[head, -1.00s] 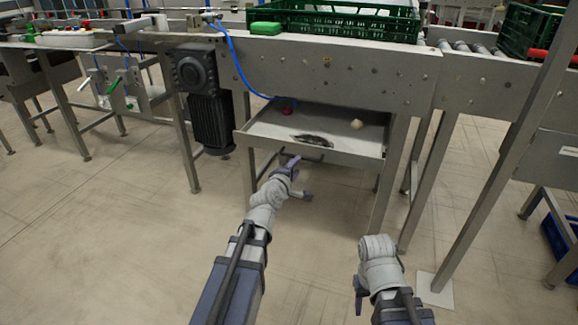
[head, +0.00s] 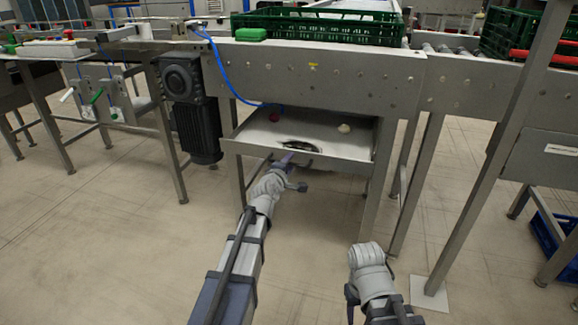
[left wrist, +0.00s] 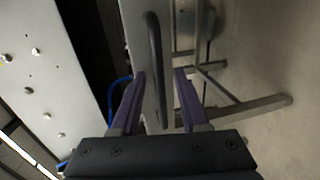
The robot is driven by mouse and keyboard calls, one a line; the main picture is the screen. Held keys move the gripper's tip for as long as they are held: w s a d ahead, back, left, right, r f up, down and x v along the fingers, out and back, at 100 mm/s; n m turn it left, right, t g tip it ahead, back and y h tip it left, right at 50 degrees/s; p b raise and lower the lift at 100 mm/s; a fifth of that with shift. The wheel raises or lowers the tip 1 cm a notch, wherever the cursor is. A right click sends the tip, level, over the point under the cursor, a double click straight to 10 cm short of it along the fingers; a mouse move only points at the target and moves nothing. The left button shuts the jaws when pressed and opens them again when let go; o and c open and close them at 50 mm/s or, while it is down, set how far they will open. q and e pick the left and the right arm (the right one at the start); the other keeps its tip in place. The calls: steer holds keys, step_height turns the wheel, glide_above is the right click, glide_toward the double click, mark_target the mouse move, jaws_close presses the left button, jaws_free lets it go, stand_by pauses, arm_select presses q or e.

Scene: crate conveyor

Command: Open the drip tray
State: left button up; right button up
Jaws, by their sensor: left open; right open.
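The drip tray (head: 240,147) is a shallow grey metal tray under the conveyor frame. Its inside shows from above, with a red bit (head: 274,117), a pale round bit (head: 345,128) and a dark patch (head: 300,145) in it. My left gripper (head: 287,158) is at the tray's front face, near its middle. In the left wrist view, the tray's dark bar handle (left wrist: 154,70) runs between the two open purple fingers (left wrist: 158,75), with gaps on both sides. Only my right arm's wrist shows, low in the head view; its fingers are not visible.
Steel legs (head: 372,190) stand at the tray's sides. A black motor (head: 197,125) hangs to its left and a blue cable (head: 225,70) loops above it. Green crates (head: 330,28) stand on the conveyor. The floor (head: 140,245) in front is clear.

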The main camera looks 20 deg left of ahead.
arm_select(q)
jaws_close()
stand_by(0.3)
stand_by(1.1)
